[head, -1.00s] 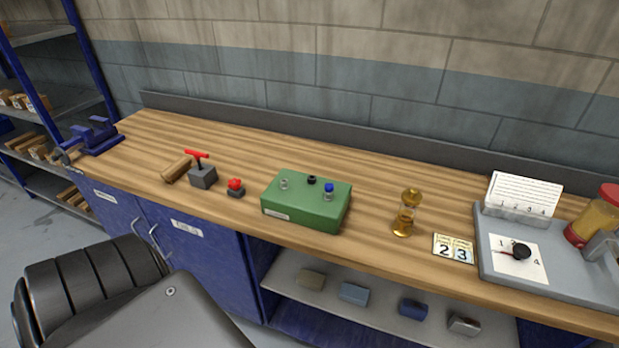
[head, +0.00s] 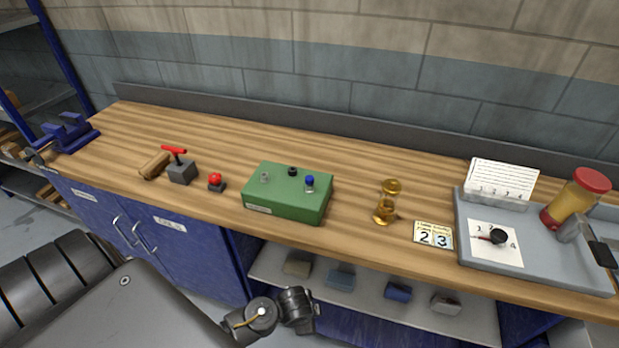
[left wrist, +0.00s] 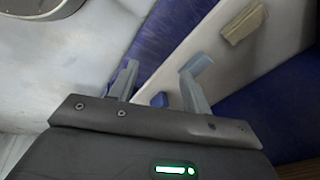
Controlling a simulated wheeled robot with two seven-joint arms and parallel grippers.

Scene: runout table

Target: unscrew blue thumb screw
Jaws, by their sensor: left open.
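The blue thumb screw (head: 310,181) stands upright on a metal post near the right side of the top of the green box (head: 278,211), which sits on the wooden workbench. The black knob (head: 292,171) and a grey metal fitting (head: 264,176) are also on the box top. My left gripper (left wrist: 159,76) is open and empty in the left wrist view. It is below the bench top, facing the shelf area and apart from the screw.
Left of the box are a red push button (head: 215,180) and a red-handled lever block (head: 181,173). A brass hourglass-shaped piece (head: 386,203) stands to its right, then number cards (head: 434,234) and a grey tray (head: 540,270). The bench (head: 345,235) in front of the box is clear.

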